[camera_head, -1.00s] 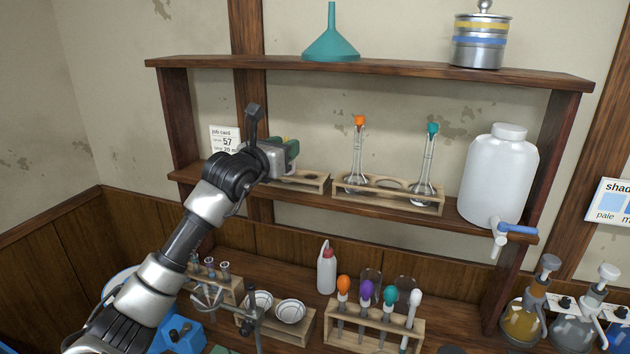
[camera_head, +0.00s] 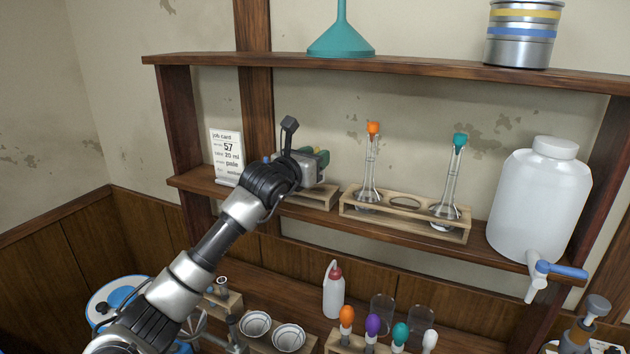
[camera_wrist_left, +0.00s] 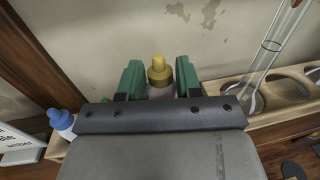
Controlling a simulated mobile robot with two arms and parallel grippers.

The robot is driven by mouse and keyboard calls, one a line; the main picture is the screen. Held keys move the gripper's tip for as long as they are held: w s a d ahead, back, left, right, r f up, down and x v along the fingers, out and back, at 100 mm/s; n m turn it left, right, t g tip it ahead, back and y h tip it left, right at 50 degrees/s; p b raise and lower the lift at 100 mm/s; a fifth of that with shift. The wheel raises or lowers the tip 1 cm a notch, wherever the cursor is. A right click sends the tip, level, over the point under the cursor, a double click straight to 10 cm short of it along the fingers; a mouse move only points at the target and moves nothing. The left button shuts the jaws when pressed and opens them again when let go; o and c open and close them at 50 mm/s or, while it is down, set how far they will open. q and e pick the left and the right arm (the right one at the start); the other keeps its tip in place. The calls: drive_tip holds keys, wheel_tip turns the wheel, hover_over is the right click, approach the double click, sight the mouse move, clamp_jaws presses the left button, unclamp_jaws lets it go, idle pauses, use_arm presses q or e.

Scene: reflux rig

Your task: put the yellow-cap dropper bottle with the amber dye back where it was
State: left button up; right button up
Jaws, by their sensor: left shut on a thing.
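My left gripper (camera_head: 318,160) is at the middle shelf, above or at the small wooden rack (camera_head: 312,195) on its left part. In the left wrist view its green fingers (camera_wrist_left: 160,80) are shut on the yellow-cap dropper bottle (camera_wrist_left: 158,70). The yellow cap points up between the fingers. The bottle's lower body and any amber dye are hidden behind the gripper, so I cannot tell whether its base touches the rack. A blue-cap bottle (camera_wrist_left: 62,122) stands left of the gripper in that view. My right gripper is not in view.
A wooden flask rack (camera_head: 400,218) with orange- and teal-stoppered flasks stands right of the small rack. A white job card (camera_head: 227,155) is to the left. A large white jug (camera_head: 540,205) stands at the shelf's right. The upper shelf (camera_head: 400,70) runs overhead.

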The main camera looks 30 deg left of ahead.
use_arm(q)
wheel_tip(320, 180, down, 4)
drive_tip(key=shift+f+b, duration=0.2)
drive_tip(key=shift+b, duration=0.35)
drive_tip(key=shift+f, duration=0.1)
drive_tip(key=o, duration=0.6)
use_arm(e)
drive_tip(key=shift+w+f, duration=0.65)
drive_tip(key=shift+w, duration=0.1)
use_arm(q)
drive_tip(key=shift+o, duration=0.2)
drive_tip(key=shift+r, duration=0.2)
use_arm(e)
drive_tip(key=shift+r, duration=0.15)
